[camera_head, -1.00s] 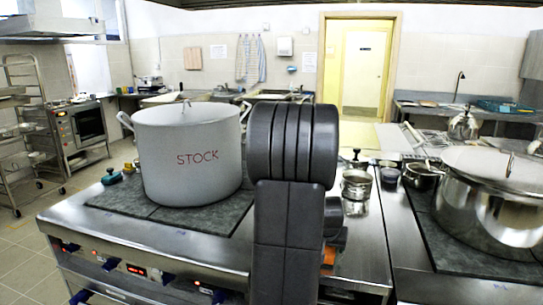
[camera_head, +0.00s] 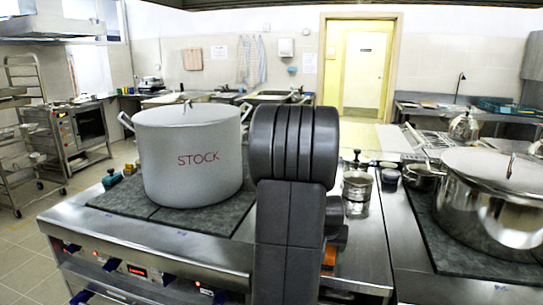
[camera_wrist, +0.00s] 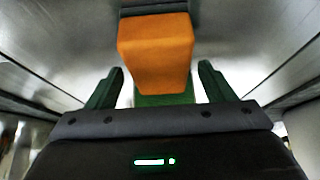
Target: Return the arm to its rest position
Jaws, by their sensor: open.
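My gripper (camera_wrist: 160,72) shows in the wrist view with its two dark green fingers spread apart. An orange block (camera_wrist: 155,52) with a green part below it shows between and beyond the fingers; I cannot tell what it belongs to or whether it touches them. In the head view my dark grey arm stands folded and upright in the middle, and it hides my gripper there.
A white pot marked STOCK (camera_head: 190,155) stands on the stove (camera_head: 150,240) left of my arm. A large steel pot (camera_head: 488,205) stands at the right. Small metal containers (camera_head: 357,187) sit just right of my arm.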

